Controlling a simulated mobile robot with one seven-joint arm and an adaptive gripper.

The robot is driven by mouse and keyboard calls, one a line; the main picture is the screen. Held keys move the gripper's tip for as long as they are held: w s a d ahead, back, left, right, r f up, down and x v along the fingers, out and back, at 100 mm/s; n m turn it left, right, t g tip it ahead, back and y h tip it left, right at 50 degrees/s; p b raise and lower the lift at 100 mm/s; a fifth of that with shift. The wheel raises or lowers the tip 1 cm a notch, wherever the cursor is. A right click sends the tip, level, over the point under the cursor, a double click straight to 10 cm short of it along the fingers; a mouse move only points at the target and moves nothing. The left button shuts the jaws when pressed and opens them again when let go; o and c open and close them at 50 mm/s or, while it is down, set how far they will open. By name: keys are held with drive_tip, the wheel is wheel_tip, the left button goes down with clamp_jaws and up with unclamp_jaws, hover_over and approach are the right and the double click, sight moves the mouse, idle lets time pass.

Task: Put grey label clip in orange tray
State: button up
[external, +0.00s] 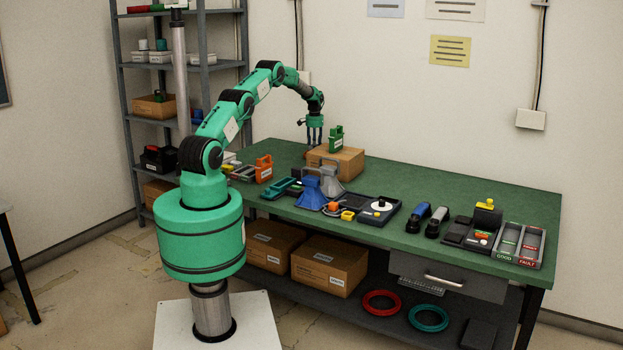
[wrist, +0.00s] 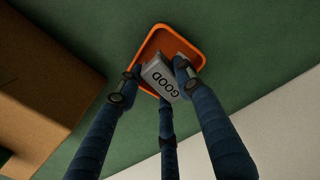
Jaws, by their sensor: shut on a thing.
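The grey label clip (wrist: 160,78), marked GOOD, is between the dark blue fingers of my gripper (wrist: 158,84) in the wrist view. The fingers are shut on it. The orange tray (wrist: 166,44) lies on the green bench top behind and below the clip, and the clip overlaps its near part in the picture. I cannot tell how high the clip is above the tray floor. In the external view my gripper (external: 314,138) points down at the far side of the bench, just left of a cardboard box. The clip and the tray cannot be made out there.
The cardboard box (external: 345,164) stands close to my gripper, with a green handled item (external: 336,138) on top. It also fills the left of the wrist view (wrist: 40,80). Paging phones and other gear line the bench front. A GOOD/FAULT tray (external: 533,229) is at right.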

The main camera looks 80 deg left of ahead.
wheel_tip(320, 180, down, 2)
drive_tip(key=shift+d+f, duration=0.1)
drive_tip(key=shift+s+d+f+b, duration=0.15)
drive_tip(key=shift+f+b, duration=0.05)
drive_tip(key=shift+f, duration=0.3)
drive_tip(key=shift+s+d+f+b, duration=0.1)
drive_tip(key=shift+s+f+b, duration=0.1)
drive_tip(key=shift+f, duration=0.3)
drive_tip(key=o, duration=0.7)
drive_tip(key=shift+w+a+f, duration=0.15)
drive_tip(key=shift+w+f, duration=0.05)
drive_tip(key=shift+f, duration=0.05)
drive_tip(key=shift+c, duration=0.2)
drive_tip(key=shift+r, duration=0.25)
drive_tip(key=shift+r, duration=0.2)
drive_tip(key=shift+w+a+r, duration=0.1)
drive_tip(key=shift+a+r, duration=0.05)
drive_tip(key=shift+r, duration=0.35)
wheel_tip(320, 180, up, 12)
drive_tip(key=p, duration=0.2)
drive_tip(key=shift+w+p, duration=0.1)
drive_tip(key=shift+p, duration=0.2)
